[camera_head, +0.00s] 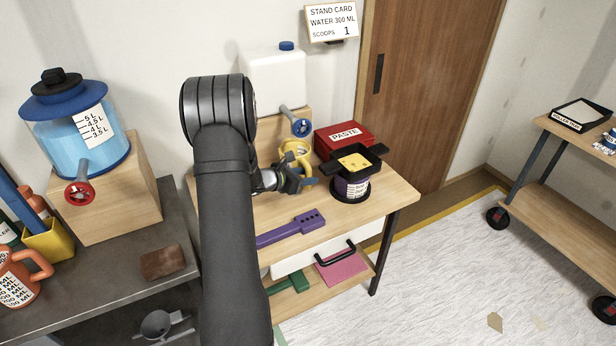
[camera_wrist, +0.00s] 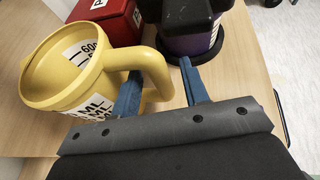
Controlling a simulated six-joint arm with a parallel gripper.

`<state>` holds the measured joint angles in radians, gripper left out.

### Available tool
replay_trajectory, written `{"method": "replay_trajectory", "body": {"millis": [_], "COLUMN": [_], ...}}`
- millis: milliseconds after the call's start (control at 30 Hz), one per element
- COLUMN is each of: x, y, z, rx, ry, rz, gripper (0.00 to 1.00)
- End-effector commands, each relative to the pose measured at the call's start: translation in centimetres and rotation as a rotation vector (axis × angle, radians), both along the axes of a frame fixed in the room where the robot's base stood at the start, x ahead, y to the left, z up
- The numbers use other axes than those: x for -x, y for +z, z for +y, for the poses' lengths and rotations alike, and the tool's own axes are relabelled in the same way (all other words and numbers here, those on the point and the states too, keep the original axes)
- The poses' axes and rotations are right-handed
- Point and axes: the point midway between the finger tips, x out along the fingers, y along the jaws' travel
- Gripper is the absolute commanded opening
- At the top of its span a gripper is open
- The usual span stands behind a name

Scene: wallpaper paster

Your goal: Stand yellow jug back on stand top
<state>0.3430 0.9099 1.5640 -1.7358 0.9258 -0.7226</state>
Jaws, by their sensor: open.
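My gripper (camera_head: 297,177) is at the jug's handle side. In the wrist view my gripper (camera_wrist: 162,75) is open, its two blue fingers apart with the outer part of the handle between them. A clear gap shows between the handle and the right finger.
A purple pot with a black tray (camera_head: 352,180) and a red paste box (camera_head: 343,138) stand close right of the jug. A white water container (camera_head: 274,78) is behind. A purple tool (camera_head: 291,229) lies in front. A cart (camera_head: 561,125) stands far right.

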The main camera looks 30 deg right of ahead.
Motion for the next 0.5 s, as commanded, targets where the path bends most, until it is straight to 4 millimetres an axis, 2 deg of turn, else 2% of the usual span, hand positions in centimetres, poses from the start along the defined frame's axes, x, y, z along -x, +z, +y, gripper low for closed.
{"method": "replay_trajectory", "body": {"millis": [300,500], "x": [1.1,1.7], "y": [2.8,3.8], "z": [6.3,8.9], "rx": [0.002,0.002], "ry": [0.004,0.002], "rz": [-0.001,0.0], "gripper": [0.41,0.41]}}
